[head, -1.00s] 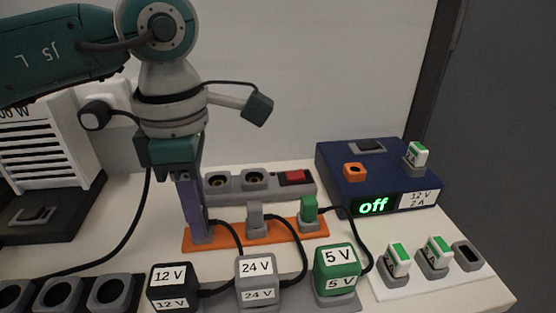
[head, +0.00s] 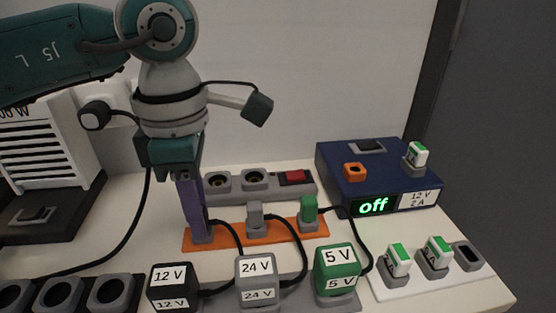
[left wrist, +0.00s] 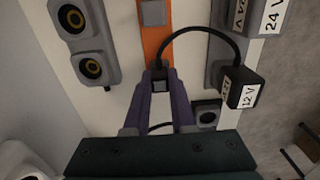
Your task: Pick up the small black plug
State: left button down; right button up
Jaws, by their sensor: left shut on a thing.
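The small black plug (left wrist: 160,86) sits at the end of the orange strip (left wrist: 157,30), between my left gripper's purple fingertips in the left wrist view. My left gripper (head: 200,238) is shut on it and points down at the strip's left end. In the head view the fingers hide most of the plug. Its black cable runs to the black 12 V adapter (head: 173,287), which also shows in the left wrist view (left wrist: 242,88). I cannot tell whether the plug is lifted from its socket. My right gripper is not in view.
A grey plug (head: 256,215) and a green plug (head: 309,208) stand on the same strip. The 24 V adapter (head: 256,278) and green 5 V adapter (head: 335,268) are in front. A grey power strip (head: 233,187) lies behind; a blue supply box (head: 335,170) stands right.

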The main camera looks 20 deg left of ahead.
pick_arm(q)
notch_tip(320, 180, up, 20)
jog(key=p, duration=0.3)
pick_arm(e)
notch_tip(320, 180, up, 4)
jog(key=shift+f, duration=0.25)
